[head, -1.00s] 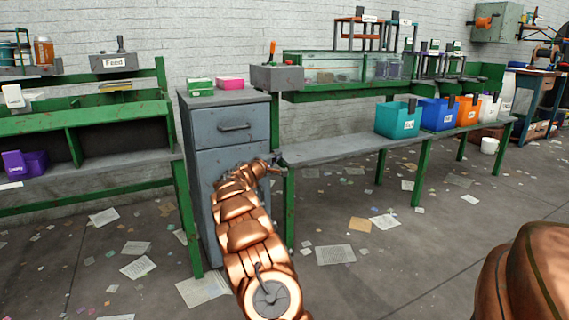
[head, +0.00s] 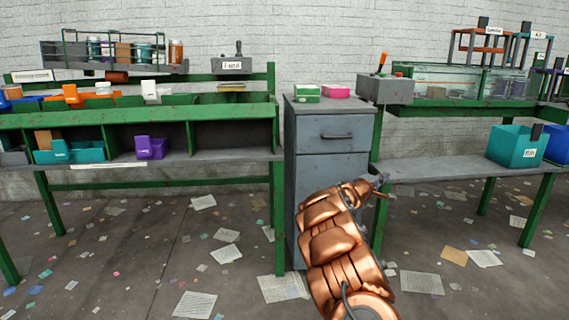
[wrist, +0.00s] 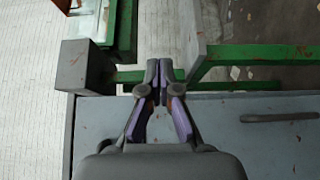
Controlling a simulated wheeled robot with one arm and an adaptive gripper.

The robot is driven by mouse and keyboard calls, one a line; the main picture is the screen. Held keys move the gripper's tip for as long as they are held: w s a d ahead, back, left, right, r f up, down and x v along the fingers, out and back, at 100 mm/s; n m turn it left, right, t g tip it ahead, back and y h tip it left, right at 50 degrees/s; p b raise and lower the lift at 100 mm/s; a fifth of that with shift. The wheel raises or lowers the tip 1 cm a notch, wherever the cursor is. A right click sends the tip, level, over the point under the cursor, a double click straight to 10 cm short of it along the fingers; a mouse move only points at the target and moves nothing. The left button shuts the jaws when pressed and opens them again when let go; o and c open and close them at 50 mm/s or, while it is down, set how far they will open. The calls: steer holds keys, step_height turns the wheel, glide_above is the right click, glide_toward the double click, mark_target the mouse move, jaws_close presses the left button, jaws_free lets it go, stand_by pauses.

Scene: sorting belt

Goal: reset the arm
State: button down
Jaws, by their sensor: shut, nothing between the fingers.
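My copper-coloured arm (head: 335,240) reaches forward and up in the head view. My gripper (head: 384,186) is at its end, small in that view, in front of the grey cabinet's right edge. In the wrist view my gripper (wrist: 159,68) shows close up, with its two fingertips together and nothing between them. The grey drawer cabinet (head: 325,165) stands behind the gripper and fills the lower part of the wrist view (wrist: 250,145).
A green workbench (head: 90,120) with a purple bin (head: 150,147) stands left. A green-framed bench (head: 450,165) with a teal bin (head: 515,147) stands right. A grey control box (head: 386,89) sits beside the cabinet. Papers litter the open floor (head: 130,250).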

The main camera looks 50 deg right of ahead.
steer(key=s+a+r+m+g+y+p, duration=0.1)
steer(key=a+r+m+g+y+p, duration=0.15)
steer(key=a+r+p, duration=1.05)
steer(key=s+a+r+m+g+y+p, duration=0.1)
steer(key=a+r+m+y+p, duration=0.15)
steer(key=a+r+p, duration=1.1)
steer(key=s+a+r+n+t+y+p, duration=0.1)
steer(key=a+p, duration=0.6)
steer(key=a, duration=1)
steer(key=s+a+r+n+t+y+p, duration=0.1)
steer(key=s+a+r+n+y+p, duration=0.2)
steer(key=a, duration=1.4)
steer(key=s+a+r+n+t+y+p, duration=0.2)
steer(key=s+a+r+y+p, duration=0.5)
steer(key=a, duration=1)
step_height(320, 180, up, 3)
steer(key=y+p, duration=0.1)
steer(key=p, duration=0.4)
steer(key=shift+s+a+r+y, duration=0.2)
steer(key=shift+a+y, duration=0.1)
steer(key=shift+y, duration=0.1)
steer(key=shift+d, duration=0.15)
